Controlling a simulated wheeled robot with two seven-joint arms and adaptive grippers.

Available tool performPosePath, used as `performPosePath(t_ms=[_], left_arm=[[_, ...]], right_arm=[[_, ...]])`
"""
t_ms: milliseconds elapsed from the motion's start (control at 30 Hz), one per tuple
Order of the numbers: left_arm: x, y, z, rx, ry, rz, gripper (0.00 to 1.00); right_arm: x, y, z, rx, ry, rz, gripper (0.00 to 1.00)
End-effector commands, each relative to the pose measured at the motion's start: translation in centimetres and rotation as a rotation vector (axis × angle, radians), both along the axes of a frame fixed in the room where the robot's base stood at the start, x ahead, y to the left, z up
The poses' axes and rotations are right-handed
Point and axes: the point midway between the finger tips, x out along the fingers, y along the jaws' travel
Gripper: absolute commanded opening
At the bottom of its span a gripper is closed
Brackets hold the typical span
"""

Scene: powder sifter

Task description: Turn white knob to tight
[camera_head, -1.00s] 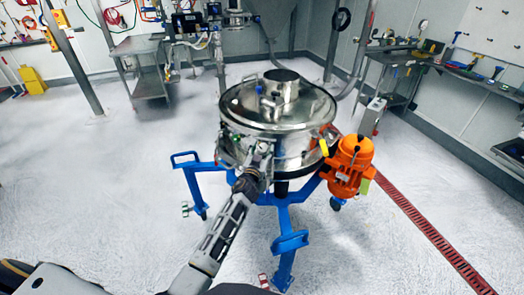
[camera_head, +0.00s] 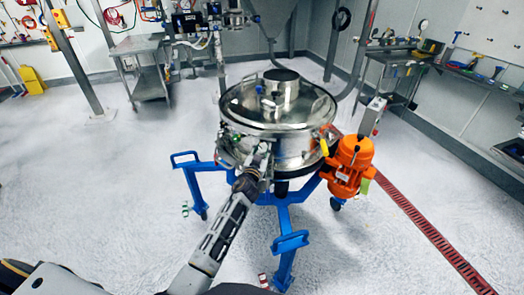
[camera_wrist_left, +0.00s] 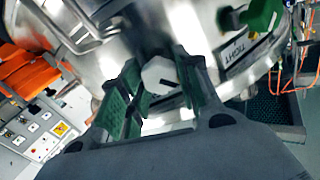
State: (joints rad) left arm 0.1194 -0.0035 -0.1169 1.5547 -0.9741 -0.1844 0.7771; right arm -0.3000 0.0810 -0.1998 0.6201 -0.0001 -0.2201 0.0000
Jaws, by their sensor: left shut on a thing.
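The steel sifter (camera_head: 290,150) stands on a blue wheeled frame (camera_head: 290,240) in the middle of the head view. My left gripper (camera_head: 258,152) reaches its front left side, and the arm hides part of that side. In the left wrist view the white knob (camera_wrist_left: 159,73) is a pale, faceted piece with a dark slot on its front. It sits between the green-padded fingers of my left gripper (camera_wrist_left: 160,85), which are shut on it. A label reading "TIGHT" (camera_wrist_left: 237,50) is on the steel to the right of the knob. My right gripper is not in view.
An orange motor (camera_head: 350,165) is mounted at the sifter's right. A green part (camera_wrist_left: 263,15) is above the label in the wrist view. A steel table (camera_head: 137,47) stands at the back left. The floor left of the frame is clear.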

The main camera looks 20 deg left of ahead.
Motion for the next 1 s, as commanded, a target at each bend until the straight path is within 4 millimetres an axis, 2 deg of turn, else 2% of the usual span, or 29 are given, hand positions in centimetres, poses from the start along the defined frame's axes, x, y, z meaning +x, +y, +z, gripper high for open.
performPosePath(t_ms=[367,1000], left_arm=[[0.0,0.0,0.0,0.185,0.006,0.0,0.09],[0.0,-0.1,-0.1,0.692,0.024,-0.001,0.09]], right_arm=[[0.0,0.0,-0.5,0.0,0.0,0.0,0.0],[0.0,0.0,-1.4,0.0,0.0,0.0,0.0]])
